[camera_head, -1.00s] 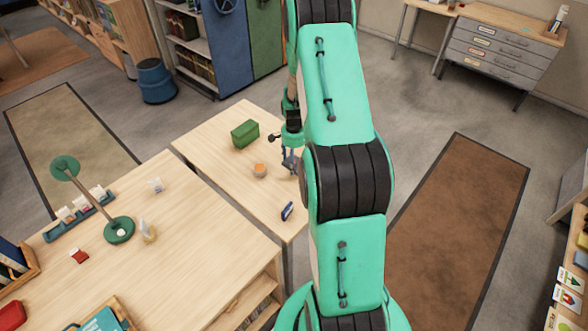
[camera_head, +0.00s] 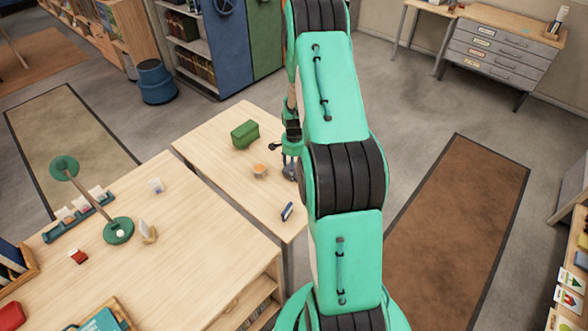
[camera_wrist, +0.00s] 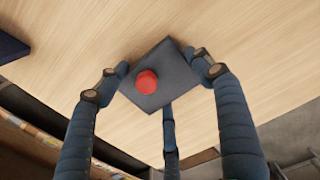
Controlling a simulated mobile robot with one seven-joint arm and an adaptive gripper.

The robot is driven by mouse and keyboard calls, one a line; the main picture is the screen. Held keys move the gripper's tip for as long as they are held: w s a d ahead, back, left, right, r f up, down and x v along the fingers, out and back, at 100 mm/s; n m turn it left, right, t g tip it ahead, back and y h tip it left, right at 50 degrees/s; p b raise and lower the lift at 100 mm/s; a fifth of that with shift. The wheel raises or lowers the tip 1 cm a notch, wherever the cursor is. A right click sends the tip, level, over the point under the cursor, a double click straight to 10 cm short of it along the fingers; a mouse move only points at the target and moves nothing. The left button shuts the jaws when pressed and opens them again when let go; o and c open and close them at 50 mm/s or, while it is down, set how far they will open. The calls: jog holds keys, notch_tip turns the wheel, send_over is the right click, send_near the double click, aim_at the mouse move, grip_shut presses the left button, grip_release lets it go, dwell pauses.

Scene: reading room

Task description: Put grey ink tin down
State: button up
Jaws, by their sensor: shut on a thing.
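The grey ink tin (camera_wrist: 176,68) is a dark grey square block with a round red knob on its face in the wrist view. My gripper (camera_wrist: 157,76) is shut on it, with fingertips against its sides and a third finger below in the picture. In the head view my gripper (camera_head: 290,170) is low over the right side of the small pale wooden table (camera_head: 240,185). The tin is hardly distinguishable there among the fingers. I cannot tell whether its underside touches the table.
A small orange-topped container (camera_head: 260,170) stands just left of my gripper, with a green box (camera_head: 245,134) behind it. A dark blue item (camera_head: 287,211) stands nearer the table's front. Bare tabletop lies between them. A larger table (camera_head: 180,255) adjoins at left.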

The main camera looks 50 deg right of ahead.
jog(key=o, duration=1.6)
jog(key=shift+f, duration=0.1)
notch_tip(320, 180, up, 12)
jog(key=shift+r+p, duration=0.15)
jog(key=shift+p, duration=0.4)
